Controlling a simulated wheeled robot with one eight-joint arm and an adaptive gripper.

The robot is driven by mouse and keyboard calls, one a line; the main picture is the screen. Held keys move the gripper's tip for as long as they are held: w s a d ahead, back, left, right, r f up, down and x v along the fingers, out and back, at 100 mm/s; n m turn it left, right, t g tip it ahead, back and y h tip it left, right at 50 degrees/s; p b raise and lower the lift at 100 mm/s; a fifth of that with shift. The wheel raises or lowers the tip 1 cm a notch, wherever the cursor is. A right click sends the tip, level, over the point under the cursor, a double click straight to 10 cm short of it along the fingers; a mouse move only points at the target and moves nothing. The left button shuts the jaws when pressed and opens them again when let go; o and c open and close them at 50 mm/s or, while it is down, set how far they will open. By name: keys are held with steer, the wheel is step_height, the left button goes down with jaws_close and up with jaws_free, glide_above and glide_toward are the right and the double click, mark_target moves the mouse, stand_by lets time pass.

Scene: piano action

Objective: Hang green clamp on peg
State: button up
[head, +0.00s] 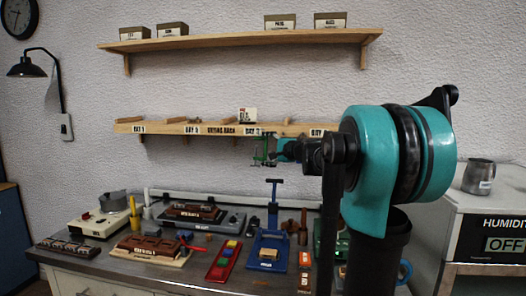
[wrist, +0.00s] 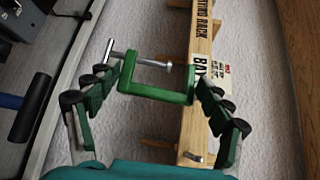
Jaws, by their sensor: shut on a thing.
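The green clamp (wrist: 160,94) is a C-shaped frame with a metal screw and cross bar. In the wrist view it sits between the two fingers of my gripper (wrist: 155,100), which is shut on it. In the head view the clamp (head: 260,152) is held at the drying rack's front edge, below the middle bay labels; my gripper (head: 272,151) reaches it from the right. A short metal peg (wrist: 195,157) sticks out from the rack's front face in the wrist view, apart from the clamp. My arm hides the right part of the rack in the head view.
The drying rack (head: 180,128) is a wooden wall shelf with bay labels; a small white card box (head: 248,115) stands on it. An upper shelf (head: 230,39) holds several boxes. Below, the bench (head: 60,262) is crowded with tools and trays. Bare wall lies between rack and bench.

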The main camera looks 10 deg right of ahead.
steer(key=shift+w+d, duration=0.2)
steer(key=shift+w, duration=0.3)
steer(key=shift+w+d+f, duration=0.15)
steer(key=shift+w+f, duration=0.4)
steer(key=shift+f, duration=0.05)
steer(key=o, duration=1.3)
steer(key=shift+o, duration=0.2)
steer(key=shift+d, duration=0.1)
